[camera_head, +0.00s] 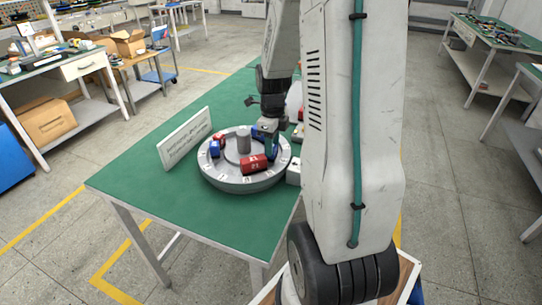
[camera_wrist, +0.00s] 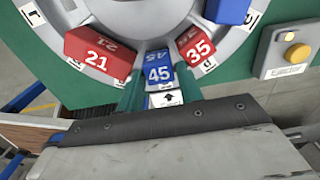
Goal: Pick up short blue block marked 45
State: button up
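The short blue block marked 45 (camera_wrist: 158,73) sits in a slot of the round grey ring (camera_head: 240,184), between the red block marked 21 (camera_wrist: 97,53) and the red block marked 35 (camera_wrist: 196,45). My gripper (camera_head: 267,138) is low over the right side of the ring in the head view. In the wrist view, greenish fingers of my gripper (camera_wrist: 160,84) appear on either side of block 45, apart and close to its sides. Contact with the block is not clear. In the head view, my gripper and arm largely hide block 45.
A blue block (camera_wrist: 229,10) sits farther along the ring. A box with a yellow button (camera_wrist: 297,53) is just right of the ring. The table's front left is clear.

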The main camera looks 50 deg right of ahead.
jog(key=shift+f, duration=0.9)
jog(key=c, duration=0.7)
jog(key=shift+r, duration=0.15)
